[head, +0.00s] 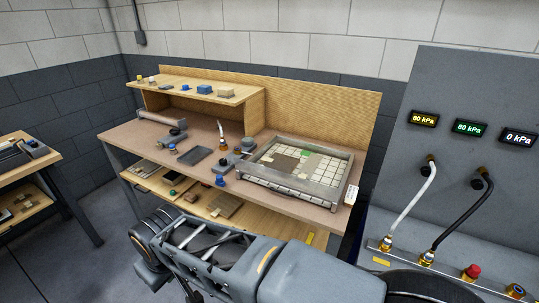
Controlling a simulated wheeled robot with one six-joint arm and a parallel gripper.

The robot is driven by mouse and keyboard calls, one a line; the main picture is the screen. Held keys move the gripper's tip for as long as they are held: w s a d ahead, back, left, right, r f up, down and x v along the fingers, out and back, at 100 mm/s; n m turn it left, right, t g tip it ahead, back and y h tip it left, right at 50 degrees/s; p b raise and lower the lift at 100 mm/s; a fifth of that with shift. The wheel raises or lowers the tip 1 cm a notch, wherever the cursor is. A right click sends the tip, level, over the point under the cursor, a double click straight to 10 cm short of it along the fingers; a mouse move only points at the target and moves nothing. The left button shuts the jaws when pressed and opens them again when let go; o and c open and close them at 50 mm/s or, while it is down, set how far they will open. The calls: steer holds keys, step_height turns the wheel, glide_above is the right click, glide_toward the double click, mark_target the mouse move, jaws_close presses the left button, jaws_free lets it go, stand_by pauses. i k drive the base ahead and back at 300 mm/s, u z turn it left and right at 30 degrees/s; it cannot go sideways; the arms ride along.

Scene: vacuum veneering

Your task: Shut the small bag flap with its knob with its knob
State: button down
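On the workbench (130,135) a shallow metal-framed tray (345,180) holds pale square tiles, a brown patch and a green patch (281,158). Left of it lies a dark flat rectangular piece (195,156). A small blue-topped piece (220,181) stands near the bench's front edge, and another blue-topped piece (172,148) is farther left. I cannot tell which small part is the bag flap or its knob, nor whether a flap is open or shut. My arm crosses the bottom of the picture in front of the bench, apart from these things. I see no gripper fingertips.
A raised shelf (230,97) at the bench's back bears several small blocks. A lower shelf (240,222) holds flat pieces. A grey panel (460,85) with gauges and hoses stands at right. Another table (20,171) is at far left, with open floor between.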

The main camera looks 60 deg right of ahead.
mark_target(268, 172)
steer(key=z, duration=0.9)
steer(key=i, duration=0.85)
steer(key=z, duration=0.95)
